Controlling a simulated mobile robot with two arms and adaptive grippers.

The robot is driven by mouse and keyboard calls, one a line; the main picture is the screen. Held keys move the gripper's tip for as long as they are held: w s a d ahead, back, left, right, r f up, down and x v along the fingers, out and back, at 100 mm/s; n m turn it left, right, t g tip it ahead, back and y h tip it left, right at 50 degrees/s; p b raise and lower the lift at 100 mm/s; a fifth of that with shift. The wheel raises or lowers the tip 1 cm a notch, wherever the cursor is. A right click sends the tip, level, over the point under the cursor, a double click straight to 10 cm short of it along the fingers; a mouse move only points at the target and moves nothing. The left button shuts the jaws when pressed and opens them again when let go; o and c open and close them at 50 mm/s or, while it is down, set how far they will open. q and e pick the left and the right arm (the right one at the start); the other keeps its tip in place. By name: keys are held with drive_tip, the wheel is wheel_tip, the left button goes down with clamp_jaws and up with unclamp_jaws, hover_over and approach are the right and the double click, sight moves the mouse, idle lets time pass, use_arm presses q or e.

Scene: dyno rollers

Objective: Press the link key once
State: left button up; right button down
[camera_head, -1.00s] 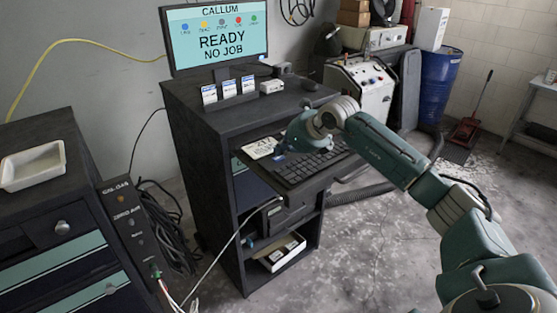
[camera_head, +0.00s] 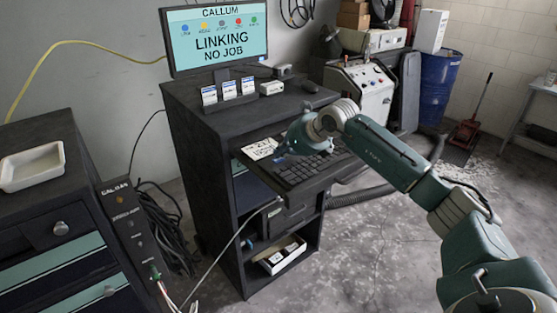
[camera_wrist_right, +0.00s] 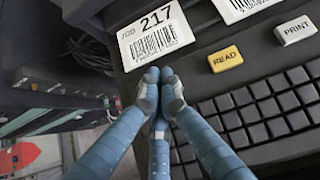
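The black keyboard (camera_head: 305,172) lies on the pull-out shelf of the dark cabinet. My right gripper (camera_head: 279,153) is over its left part; in the right wrist view its blue-grey fingers (camera_wrist_right: 160,76) are shut together with nothing between them. The fingertips are just below the JOB 217 card (camera_wrist_right: 155,37), left of the yellow READ key (camera_wrist_right: 225,59) and white PRINT key (camera_wrist_right: 295,30). No link key can be made out; the fingers cover the spot left of READ. Whether the fingertips touch a key, I cannot tell. The monitor (camera_head: 216,38) reads "LINKING, NO JOB". My left gripper is out of view.
A white tray (camera_head: 33,166) sits on the left cabinet. A white cable runs in front of the dark cabinet. Open floor lies at the right.

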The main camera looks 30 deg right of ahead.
sight(281, 160)
idle(0.4)
drive_tip(key=shift+r+p, duration=0.4)
drive_tip(key=shift+r, duration=0.3)
drive_tip(key=shift+r+p, duration=1.6)
drive_tip(key=shift+r, duration=0.95)
